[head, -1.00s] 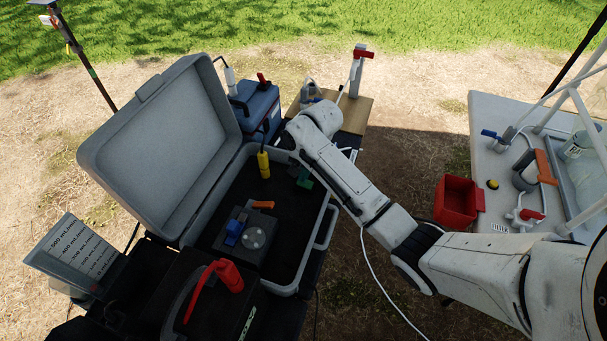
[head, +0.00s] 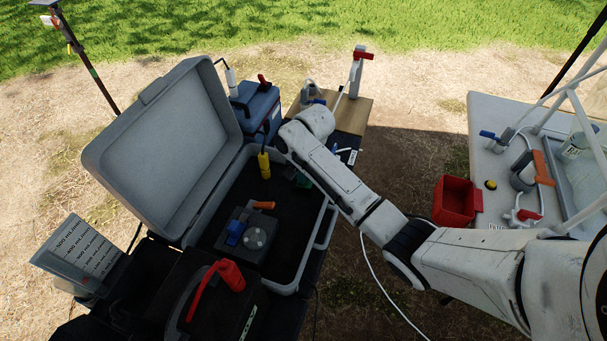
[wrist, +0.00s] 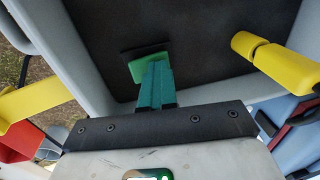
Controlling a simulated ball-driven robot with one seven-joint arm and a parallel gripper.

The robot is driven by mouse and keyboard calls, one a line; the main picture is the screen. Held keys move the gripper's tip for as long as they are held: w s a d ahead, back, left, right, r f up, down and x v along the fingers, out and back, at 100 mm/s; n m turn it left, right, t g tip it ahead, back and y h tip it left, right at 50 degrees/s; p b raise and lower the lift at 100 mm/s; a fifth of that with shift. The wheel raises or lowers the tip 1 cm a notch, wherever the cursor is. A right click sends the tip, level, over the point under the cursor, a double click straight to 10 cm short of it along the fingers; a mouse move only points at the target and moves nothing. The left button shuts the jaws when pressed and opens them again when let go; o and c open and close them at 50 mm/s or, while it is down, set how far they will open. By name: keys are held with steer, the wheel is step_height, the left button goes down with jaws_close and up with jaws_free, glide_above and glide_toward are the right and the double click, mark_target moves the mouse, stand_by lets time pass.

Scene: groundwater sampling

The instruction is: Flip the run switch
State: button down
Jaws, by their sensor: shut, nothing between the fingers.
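A bright green piece on a dark base (wrist: 148,66) sits in the open case, just beyond my fingertips in the wrist view; it may be the run switch, but no label shows. It shows partly in the head view (head: 301,181), beside my arm. My gripper (wrist: 154,68) has its teal fingers shut and empty, with the tips at or just over the green piece. I cannot tell whether they touch. In the head view the fingers are hidden behind my arm. A grey box (head: 250,222) with a dial, a blue part and an orange lever stands nearer in the case.
The grey case (head: 319,240) has its lid raised on the left. A blue cooler (head: 255,105) stands behind. A red bin (head: 455,202) hangs by the right table.

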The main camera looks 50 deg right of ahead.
mark_target(311, 184)
steer(key=shift+s+d+f, duration=0.1)
steer(key=shift+s+f, duration=0.05)
steer(key=shift+s, duration=0.1)
steer(key=shift+s+d+p, duration=0.3)
steer(key=shift+s+p, duration=0.35)
steer(key=shift+p, duration=0.15)
steer(key=r+p, duration=0.4)
steer(key=shift+s+d+r+p, duration=0.1)
steer(key=shift+s+r+p, duration=0.15)
steer(key=shift+p, duration=0.05)
step_height(311, 184, up, 9)
steer(key=s+b, duration=0.1)
steer(key=shift+s+d+r, duration=0.2)
steer(key=shift+s+d, duration=0.15)
steer(key=shift+s, duration=0.05)
